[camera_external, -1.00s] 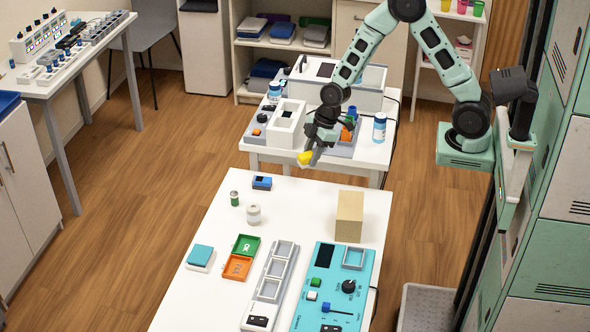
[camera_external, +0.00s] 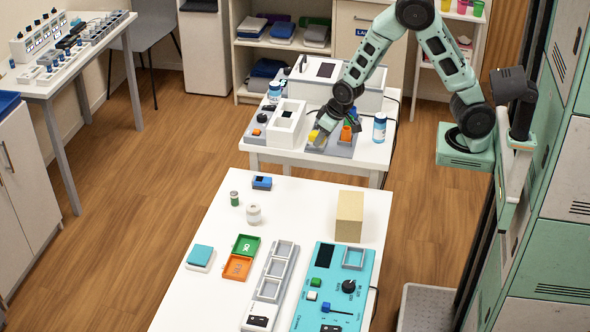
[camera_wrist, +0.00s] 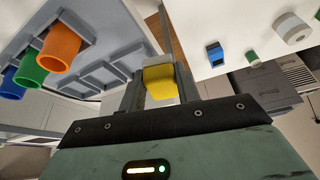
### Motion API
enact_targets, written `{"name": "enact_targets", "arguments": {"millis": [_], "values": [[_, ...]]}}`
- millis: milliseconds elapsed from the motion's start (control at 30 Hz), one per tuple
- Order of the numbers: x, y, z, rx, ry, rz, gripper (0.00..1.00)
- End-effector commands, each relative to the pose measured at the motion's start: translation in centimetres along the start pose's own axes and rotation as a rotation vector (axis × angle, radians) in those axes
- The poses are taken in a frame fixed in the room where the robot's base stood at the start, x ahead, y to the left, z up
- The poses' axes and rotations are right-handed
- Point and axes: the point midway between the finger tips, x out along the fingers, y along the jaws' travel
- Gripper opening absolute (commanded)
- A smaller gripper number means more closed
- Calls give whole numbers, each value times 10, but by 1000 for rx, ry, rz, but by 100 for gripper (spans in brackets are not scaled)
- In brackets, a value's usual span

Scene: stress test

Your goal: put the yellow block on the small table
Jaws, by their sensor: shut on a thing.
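The yellow block (camera_external: 313,135) is between the fingers of my gripper (camera_external: 320,131), which is shut on it. It shows in the wrist view (camera_wrist: 161,86) between the two dark fingers, with a pale grey piece behind it. In the external view my gripper is low over the front part of the small white table (camera_external: 371,157), at a grey tray (camera_external: 341,149). I cannot tell whether the block touches the tray. The tray also shows at the left in the wrist view (camera_wrist: 107,70), with empty compartments.
An orange cylinder (camera_wrist: 60,46) stands in the tray beside green and blue ones. A white open box (camera_external: 288,122) is left of my gripper, and a blue-white bottle (camera_external: 379,127) right. A large white box (camera_external: 340,85) stands behind. The front table (camera_external: 215,240) bears several items.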

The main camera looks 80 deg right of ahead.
Motion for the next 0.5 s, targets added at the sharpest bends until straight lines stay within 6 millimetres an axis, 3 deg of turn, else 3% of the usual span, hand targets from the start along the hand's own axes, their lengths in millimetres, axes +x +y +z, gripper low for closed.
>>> {"name": "enact_targets", "arguments": {"millis": [500], "values": [[-1,-7,-1,33,-2,13,7]]}}
